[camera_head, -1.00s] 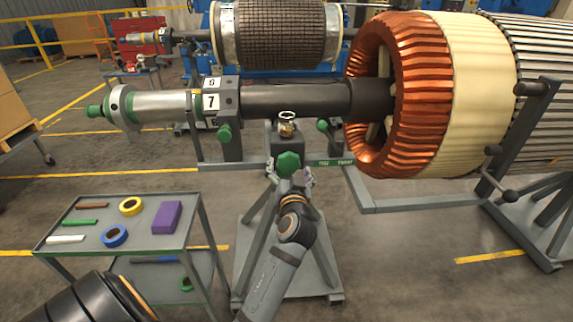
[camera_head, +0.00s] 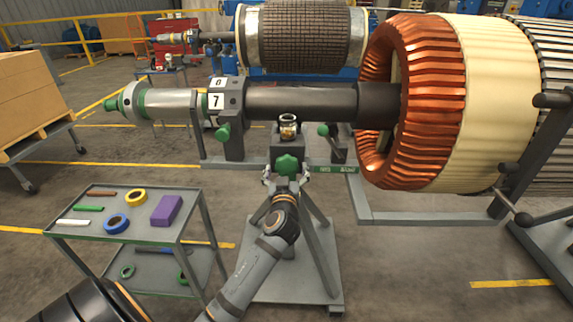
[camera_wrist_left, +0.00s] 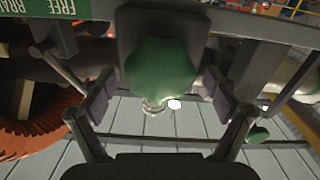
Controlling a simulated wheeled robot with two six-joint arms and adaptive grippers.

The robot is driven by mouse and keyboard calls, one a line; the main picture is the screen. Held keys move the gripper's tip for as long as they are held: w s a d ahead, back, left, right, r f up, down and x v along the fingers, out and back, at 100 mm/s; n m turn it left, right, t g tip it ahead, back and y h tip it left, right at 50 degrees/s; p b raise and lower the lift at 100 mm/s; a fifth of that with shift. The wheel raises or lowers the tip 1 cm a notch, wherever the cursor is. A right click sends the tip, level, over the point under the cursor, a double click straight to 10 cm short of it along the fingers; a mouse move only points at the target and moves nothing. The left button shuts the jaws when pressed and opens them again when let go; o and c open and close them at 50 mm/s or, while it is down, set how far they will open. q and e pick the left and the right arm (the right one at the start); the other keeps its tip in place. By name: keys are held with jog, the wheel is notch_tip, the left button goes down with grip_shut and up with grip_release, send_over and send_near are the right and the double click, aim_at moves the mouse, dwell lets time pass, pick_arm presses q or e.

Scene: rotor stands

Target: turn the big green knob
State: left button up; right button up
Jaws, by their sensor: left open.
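In the left wrist view the knob (camera_wrist_left: 160,70) is large and near the upper middle. My left gripper (camera_head: 287,178) is at the knob, its arm coming up from below. In the wrist view the left gripper's (camera_wrist_left: 160,98) two pads are wide apart, one on each side of the knob, with gaps to it; I see no contact. The right gripper is in neither view.
Smaller green knobs (camera_head: 222,134) are on the stand nearby. A copper-wound stator (camera_head: 412,100) is at right. A grey cart (camera_head: 150,233) with tape rolls and a purple box stands at left.

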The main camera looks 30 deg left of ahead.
pick_arm(q)
jog(key=shift+x, duration=1)
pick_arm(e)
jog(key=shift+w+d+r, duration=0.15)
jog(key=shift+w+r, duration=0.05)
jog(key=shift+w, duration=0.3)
pick_arm(q)
jog(key=c, duration=1.2)
jog(key=shift+o, duration=0.2)
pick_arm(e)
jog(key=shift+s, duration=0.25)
